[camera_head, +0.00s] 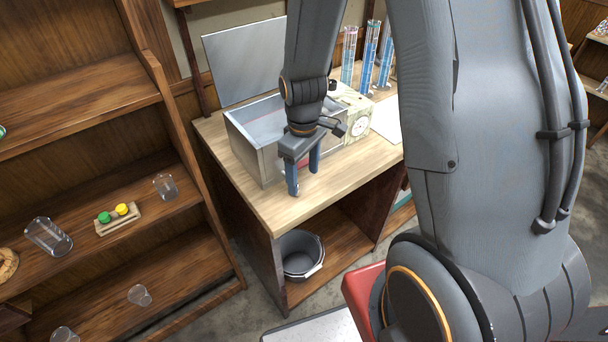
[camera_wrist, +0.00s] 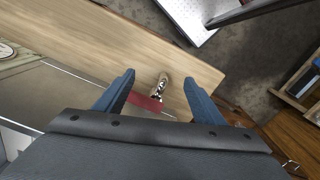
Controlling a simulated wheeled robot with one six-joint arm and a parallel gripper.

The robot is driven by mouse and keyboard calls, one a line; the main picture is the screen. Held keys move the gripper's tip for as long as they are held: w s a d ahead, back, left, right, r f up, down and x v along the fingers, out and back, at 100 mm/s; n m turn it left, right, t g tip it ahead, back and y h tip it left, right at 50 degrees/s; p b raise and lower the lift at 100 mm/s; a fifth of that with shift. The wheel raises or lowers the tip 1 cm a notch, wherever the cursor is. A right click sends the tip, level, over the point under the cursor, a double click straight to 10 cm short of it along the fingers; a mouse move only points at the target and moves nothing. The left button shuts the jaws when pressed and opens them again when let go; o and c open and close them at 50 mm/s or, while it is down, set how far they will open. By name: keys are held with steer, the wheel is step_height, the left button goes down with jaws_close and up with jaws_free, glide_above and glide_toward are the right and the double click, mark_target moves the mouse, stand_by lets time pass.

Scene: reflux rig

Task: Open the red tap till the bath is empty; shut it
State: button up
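The bath (camera_head: 252,150) is an open-topped metal tank on the wooden bench. Its inside looks pale blue-grey; I cannot tell the water level. The tap's red handle (camera_wrist: 146,102) and metal body (camera_wrist: 161,86) show between my fingers in the wrist view, at the bath's front wall. A bit of red also shows behind my gripper (camera_head: 303,181) in the head view. My gripper, also in the wrist view (camera_wrist: 159,77), is open with blue fingers pointing down on either side of the tap. I see no clear contact with the handle.
A grey bucket (camera_head: 302,256) stands on the shelf under the bench front (camera_head: 290,217). A dial unit (camera_head: 352,116) sits right of the bath, with blue-filled cylinders (camera_head: 368,58) behind. Shelves with glassware (camera_head: 48,237) stand left. A metal panel (camera_head: 243,58) rises behind the bath.

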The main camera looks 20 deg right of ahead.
step_height(320, 180, up, 5)
steer(key=p, duration=0.3)
steer(key=shift+r+p, duration=0.2)
steer(key=shift+p, duration=0.1)
steer(key=shift+d+b, duration=0.1)
steer(key=shift+b, duration=0.3)
